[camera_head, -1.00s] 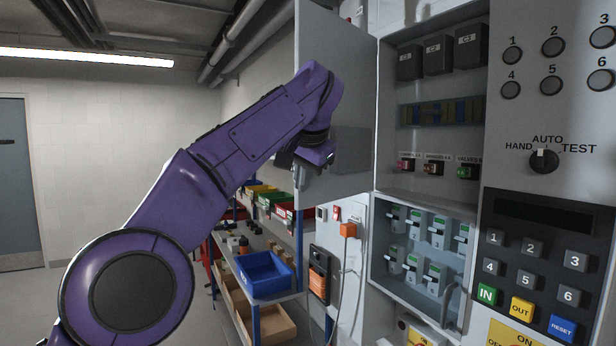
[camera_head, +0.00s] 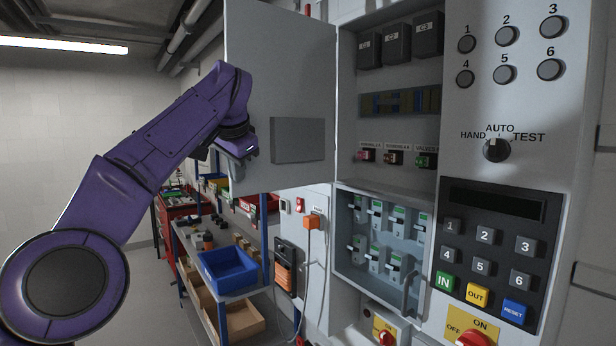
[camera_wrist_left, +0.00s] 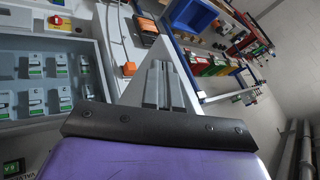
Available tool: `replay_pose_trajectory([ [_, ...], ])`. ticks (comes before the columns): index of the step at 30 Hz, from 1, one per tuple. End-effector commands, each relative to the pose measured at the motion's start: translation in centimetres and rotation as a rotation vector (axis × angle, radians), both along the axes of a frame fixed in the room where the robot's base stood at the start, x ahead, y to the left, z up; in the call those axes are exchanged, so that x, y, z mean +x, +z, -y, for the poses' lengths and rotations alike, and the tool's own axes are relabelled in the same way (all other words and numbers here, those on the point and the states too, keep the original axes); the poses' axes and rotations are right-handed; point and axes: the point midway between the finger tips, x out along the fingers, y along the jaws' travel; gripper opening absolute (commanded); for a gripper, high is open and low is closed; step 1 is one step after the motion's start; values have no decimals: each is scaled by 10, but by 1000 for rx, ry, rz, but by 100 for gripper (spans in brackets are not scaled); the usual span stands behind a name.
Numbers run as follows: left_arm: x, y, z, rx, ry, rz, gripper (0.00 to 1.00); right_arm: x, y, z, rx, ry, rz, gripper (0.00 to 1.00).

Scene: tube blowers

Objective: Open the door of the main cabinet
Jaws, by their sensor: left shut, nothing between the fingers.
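The main cabinet's door (camera_head: 285,85) stands swung open to the left in the head view, its inner face with a grey rectangular pocket toward me. The cabinet interior (camera_head: 385,115) is exposed, with dark boxes on top and coloured buttons below. My left gripper (camera_head: 238,178) is at the door's free edge, low on the left side. Whether it touches the door I cannot tell. In the left wrist view my left gripper's fingers (camera_wrist_left: 158,88) are together with nothing between them. My right gripper is not in view.
A glazed lower compartment (camera_head: 385,240) with a handle sits under the open cabinet. A keypad panel (camera_head: 495,255) is at the right. A shelf rack with a blue bin (camera_head: 228,268) stands behind the door's left side. Floor at the left is clear.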

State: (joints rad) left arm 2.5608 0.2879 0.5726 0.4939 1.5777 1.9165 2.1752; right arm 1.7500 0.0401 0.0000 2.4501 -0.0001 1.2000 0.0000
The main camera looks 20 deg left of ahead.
Motion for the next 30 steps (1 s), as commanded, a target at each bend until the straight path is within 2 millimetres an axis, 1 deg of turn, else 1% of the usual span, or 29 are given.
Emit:
replay_pose_trajectory([
  [2,0,0,1,0,0,0,0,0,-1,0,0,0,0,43],
  [5,-3,-3,8,0,0,0,0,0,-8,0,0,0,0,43],
  [8,-12,-6,25,2,2,2,0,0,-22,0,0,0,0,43],
  [9,-16,-7,34,2,4,2,0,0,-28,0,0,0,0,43],
  [10,-21,8,35,1,6,5,0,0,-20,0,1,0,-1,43],
  [12,-34,29,38,-1,8,6,0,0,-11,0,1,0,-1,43],
  [15,-47,51,46,0,6,4,0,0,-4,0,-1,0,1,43],
  [18,-58,67,52,-1,4,3,0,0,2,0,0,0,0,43],
  [21,-66,76,55,0,4,1,0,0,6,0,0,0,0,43],
  [23,-68,79,56,-1,3,0,0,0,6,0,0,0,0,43],
  [30,-70,80,57,1,0,-1,0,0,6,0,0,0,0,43],
])
